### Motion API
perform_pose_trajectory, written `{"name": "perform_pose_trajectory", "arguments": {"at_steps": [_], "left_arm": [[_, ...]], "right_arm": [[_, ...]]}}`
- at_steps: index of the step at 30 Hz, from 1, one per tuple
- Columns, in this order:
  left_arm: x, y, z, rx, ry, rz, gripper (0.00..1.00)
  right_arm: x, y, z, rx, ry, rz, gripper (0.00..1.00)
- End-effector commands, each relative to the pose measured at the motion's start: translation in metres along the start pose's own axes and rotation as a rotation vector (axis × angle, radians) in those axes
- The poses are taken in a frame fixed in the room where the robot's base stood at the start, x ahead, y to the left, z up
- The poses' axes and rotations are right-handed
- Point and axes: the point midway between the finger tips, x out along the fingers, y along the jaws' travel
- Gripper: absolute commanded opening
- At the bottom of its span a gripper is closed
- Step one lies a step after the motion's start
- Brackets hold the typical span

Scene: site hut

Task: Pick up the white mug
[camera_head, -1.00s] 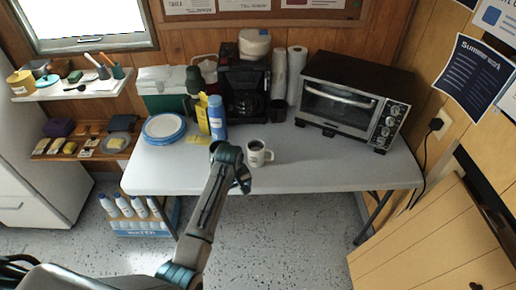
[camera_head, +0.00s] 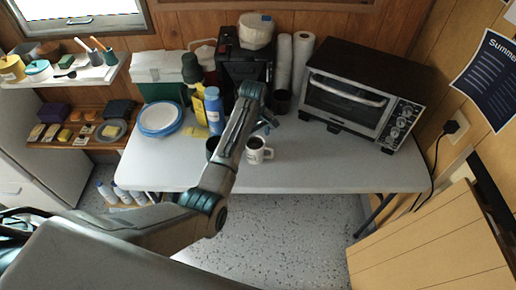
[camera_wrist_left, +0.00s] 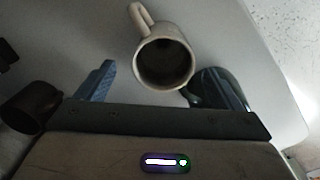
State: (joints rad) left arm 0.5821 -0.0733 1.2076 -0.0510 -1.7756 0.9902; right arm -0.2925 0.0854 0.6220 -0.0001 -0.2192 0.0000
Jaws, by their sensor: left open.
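The white mug (camera_head: 256,152) stands upright on the grey-white table (camera_head: 310,172), near its front edge. It also shows in the left wrist view (camera_wrist_left: 165,62), with its handle pointing up and left and its dark inside visible. My left gripper (camera_head: 268,124) is over the table by the mug, partly hidden behind my own arm in the head view. In the left wrist view the left gripper (camera_wrist_left: 155,82) is open, with its blue-grey fingers spread apart and the mug's rim between and just beyond them. It holds nothing. My right gripper is not in view.
A dark mug (camera_head: 211,147) stands left of the white mug, partly behind my arm. A blue bottle (camera_head: 214,111), stacked plates (camera_head: 160,118) and a coffee maker (camera_head: 241,70) stand behind. A toaster oven (camera_head: 360,97) is at right. The table's front right is clear.

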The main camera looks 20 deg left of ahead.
Motion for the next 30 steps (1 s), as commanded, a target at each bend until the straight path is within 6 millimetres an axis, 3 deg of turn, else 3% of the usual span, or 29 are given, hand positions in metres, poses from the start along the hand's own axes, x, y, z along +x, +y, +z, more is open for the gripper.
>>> {"name": "perform_pose_trajectory", "arguments": {"at_steps": [3, 6, 17, 26, 30], "left_arm": [[0.014, 0.0, 0.0, 0.0, 0.0, -0.001, 0.88], [0.02, 0.0, 0.0, 0.0, 0.001, 0.001, 0.88], [0.065, -0.003, 0.008, 0.001, 0.001, 0.0, 0.88], [0.072, -0.003, 0.008, 0.0, 0.002, 0.002, 0.88], [0.072, -0.003, 0.008, 0.0, 0.002, 0.002, 0.64]], "right_arm": [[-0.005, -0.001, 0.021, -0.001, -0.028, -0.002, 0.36], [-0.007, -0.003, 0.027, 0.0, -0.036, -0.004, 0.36], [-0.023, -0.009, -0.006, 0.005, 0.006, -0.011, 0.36], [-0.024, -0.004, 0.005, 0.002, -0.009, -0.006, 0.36], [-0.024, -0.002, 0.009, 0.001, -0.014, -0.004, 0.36]]}}
